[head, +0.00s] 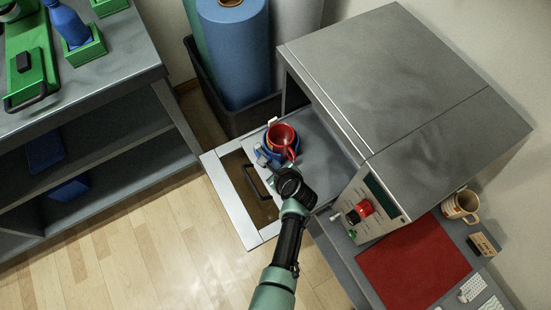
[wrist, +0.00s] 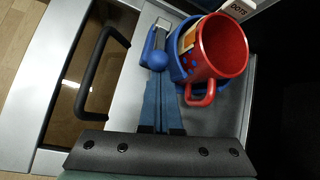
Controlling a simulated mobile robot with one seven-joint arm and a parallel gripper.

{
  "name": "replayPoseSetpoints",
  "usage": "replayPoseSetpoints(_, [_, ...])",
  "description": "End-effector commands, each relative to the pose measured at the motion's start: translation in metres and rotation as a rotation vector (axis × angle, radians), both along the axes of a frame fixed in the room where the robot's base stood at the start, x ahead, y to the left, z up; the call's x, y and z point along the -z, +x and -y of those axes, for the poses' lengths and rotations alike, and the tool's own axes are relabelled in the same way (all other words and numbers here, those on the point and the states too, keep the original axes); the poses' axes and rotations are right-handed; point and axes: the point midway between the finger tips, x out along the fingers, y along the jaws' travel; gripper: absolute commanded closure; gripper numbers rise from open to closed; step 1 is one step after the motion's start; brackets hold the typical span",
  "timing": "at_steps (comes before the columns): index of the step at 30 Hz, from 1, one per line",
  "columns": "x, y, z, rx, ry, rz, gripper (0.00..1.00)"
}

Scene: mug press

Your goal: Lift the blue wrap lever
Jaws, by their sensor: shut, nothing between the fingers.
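A red mug (head: 281,135) sits in a blue wrap (wrist: 184,60) on the grey surface in front of the press's opening. In the wrist view the mug (wrist: 222,48) has its handle toward my gripper. The blue wrap lever (wrist: 157,52), with a silver part at its top end, stands at the wrap's left side. My gripper (wrist: 158,75) is shut and empty, its fingertips close to the lever's lower end. I cannot tell whether they touch it. In the head view my gripper (head: 280,173) is just below the wrap, and the black wrist hides part of the surface.
The grey press (head: 400,80) stands open at right, with a red knob on its panel. Its windowed door (head: 215,175) is folded down, with a black handle (wrist: 92,75) left of my gripper. A red mat (head: 415,262) and a tan mug (head: 460,205) lie further right.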

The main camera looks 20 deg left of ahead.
Motion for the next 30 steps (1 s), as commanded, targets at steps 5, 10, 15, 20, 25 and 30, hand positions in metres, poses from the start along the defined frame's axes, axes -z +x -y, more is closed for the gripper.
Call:
replayPoseSetpoints(5, [-0.014,0.003,-0.005,-0.007,-0.081,-0.058,1.0])
replayPoseSetpoints(10, [-0.018,0.005,-0.007,-0.005,-0.185,-0.142,1.0])
replayPoseSetpoints(15, [-0.021,0.007,-0.008,-0.003,-0.278,-0.214,1.0])
replayPoseSetpoints(20, [-0.019,0.006,-0.008,0.002,-0.323,-0.253,1.0])
replayPoseSetpoints(25, [-0.02,0.006,-0.007,0.001,-0.321,-0.251,1.0])
replayPoseSetpoints(30, [-0.025,0.006,-0.008,0.001,-0.32,-0.251,1.0])
